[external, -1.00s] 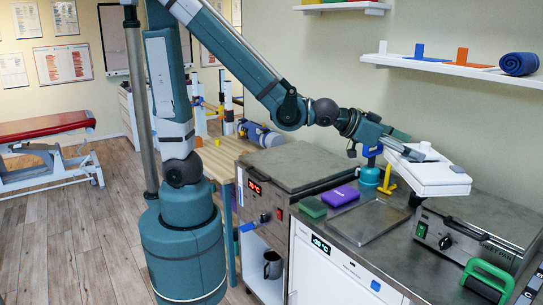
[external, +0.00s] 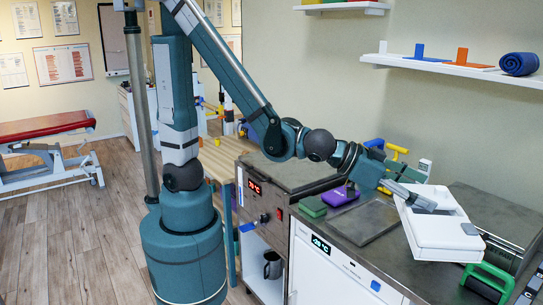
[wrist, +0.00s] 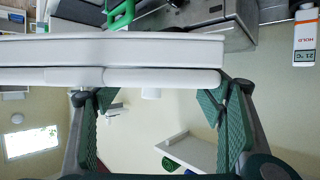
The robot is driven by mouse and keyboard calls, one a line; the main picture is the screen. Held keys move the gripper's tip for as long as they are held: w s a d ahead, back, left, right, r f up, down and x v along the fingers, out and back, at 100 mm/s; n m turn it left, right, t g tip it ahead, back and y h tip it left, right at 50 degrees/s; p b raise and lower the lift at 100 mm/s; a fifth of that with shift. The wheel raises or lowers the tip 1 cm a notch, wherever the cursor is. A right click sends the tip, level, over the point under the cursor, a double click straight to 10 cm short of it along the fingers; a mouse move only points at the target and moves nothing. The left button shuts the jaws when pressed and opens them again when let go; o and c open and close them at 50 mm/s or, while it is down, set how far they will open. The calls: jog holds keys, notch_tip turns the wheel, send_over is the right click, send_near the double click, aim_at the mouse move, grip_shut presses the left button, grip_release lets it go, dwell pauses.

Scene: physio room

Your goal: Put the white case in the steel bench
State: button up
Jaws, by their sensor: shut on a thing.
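The white case (external: 440,232) is a flat box held in the air above the right part of the grey steel bench (external: 352,243). It is tilted in the external view, and the gap beneath it is hard to judge.
A green handle (external: 488,280) stands at the front right. A white shelf (external: 440,68) is on the wall above.

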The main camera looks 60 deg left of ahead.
jog(key=shift+s+d+f, duration=0.1)
jog(key=shift+s+d, duration=0.15)
jog(key=shift+s, duration=0.1)
notch_tip(320, 180, down, 14)
jog(key=b, duration=0.4)
dwell(0.6)
jog(key=shift+f, duration=0.1)
jog(key=shift+f+b, duration=0.8)
jog(key=shift+f, duration=1.1)
jog(key=shift+f, duration=0.15)
jog(key=o, duration=1)
jog(key=shift+r, duration=0.2)
